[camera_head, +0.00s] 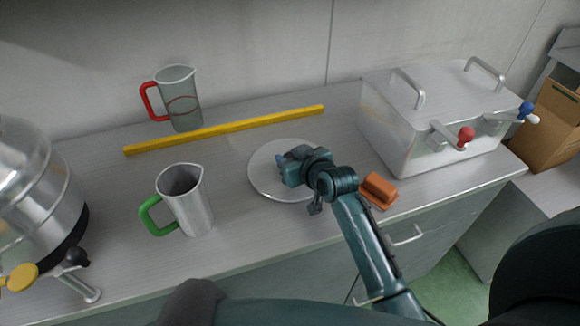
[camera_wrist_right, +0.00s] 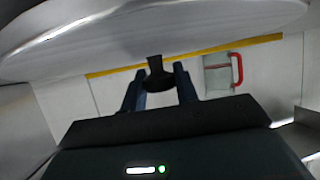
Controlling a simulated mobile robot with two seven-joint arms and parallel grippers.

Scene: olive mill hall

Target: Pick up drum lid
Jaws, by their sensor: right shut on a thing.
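The drum lid is a round, flat, pale grey disc (camera_head: 263,178) at the middle of the counter in the head view. My right gripper (camera_head: 287,162) is over its centre and covers part of it. In the right wrist view the lid (camera_wrist_right: 150,30) spans the top. Its dark knob (camera_wrist_right: 157,72) sits between the two fingers of my right gripper (camera_wrist_right: 160,88), which is shut on it. I cannot tell whether the lid touches the counter. My left gripper is not in view.
A yellow bar (camera_head: 225,129) and a red-handled jug (camera_head: 181,105) are behind the lid. A green-handled metal jug (camera_head: 190,205) and steel drum (camera_head: 35,185) are left. An orange block (camera_head: 378,190) and a lidded steel tank (camera_head: 430,120) with taps are right.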

